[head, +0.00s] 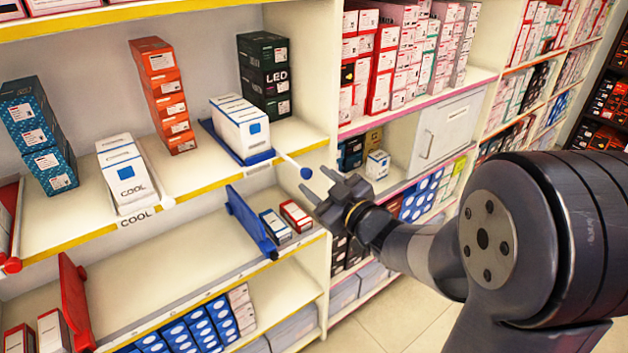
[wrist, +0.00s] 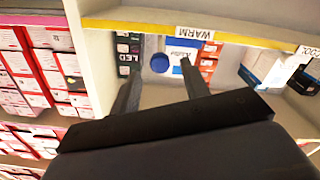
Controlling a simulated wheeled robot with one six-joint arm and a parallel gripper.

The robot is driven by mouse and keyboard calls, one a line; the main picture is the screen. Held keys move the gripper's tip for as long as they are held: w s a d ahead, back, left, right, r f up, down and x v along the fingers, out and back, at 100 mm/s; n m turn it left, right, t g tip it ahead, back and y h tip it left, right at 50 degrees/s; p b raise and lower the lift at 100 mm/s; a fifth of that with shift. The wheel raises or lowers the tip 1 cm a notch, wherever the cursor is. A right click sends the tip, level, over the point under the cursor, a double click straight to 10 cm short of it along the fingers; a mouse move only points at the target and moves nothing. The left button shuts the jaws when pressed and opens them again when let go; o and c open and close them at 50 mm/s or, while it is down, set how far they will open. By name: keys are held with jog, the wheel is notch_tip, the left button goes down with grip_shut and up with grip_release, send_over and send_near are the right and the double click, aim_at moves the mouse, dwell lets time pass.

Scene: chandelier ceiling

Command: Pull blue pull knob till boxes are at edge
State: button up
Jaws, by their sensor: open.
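The blue pull knob (head: 305,172) is at the end of a white rod that sticks out past the yellow shelf edge. The rod runs back to a blue tray (head: 258,158) holding white boxes (head: 240,125) in a row, set back from the edge. My gripper (head: 318,184) is open and empty, its fingertips just in front of the knob. In the wrist view the knob (wrist: 160,63) appears between the two open fingers, with a white box (wrist: 183,52) behind it. I cannot tell whether the fingers reach around the knob.
Black LED boxes (head: 265,75) and orange boxes (head: 165,95) stand beside the tray. White COOL boxes (head: 125,175) stand on the left. A blue divider (head: 250,222) with small boxes is on the shelf below. A white upright panel (head: 318,60) borders the right.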

jog(key=b+v, duration=0.1)
jog(key=v, duration=0.7)
jog(key=shift+s+d, duration=0.25)
jog(key=shift+s, duration=0.05)
jog(key=p, duration=0.2)
send_near(296, 164)
jog(key=x, duration=0.4)
jog(key=shift+f, duration=0.1)
jog(key=shift+s+d, duration=0.1)
jog(key=shift+s+d, duration=0.2)
jog(key=shift+s, duration=0.1)
jog(key=b+v, duration=0.2)
jog(key=v, duration=0.8)
jog(key=p+x, duration=0.3)
jog(key=x, duration=1.3)
jog(key=shift+w+a+p, duration=0.25)
jog(key=shift+w+p, duration=0.05)
jog(key=shift+p, duration=0.1)
jog(key=shift+w, duration=0.1)
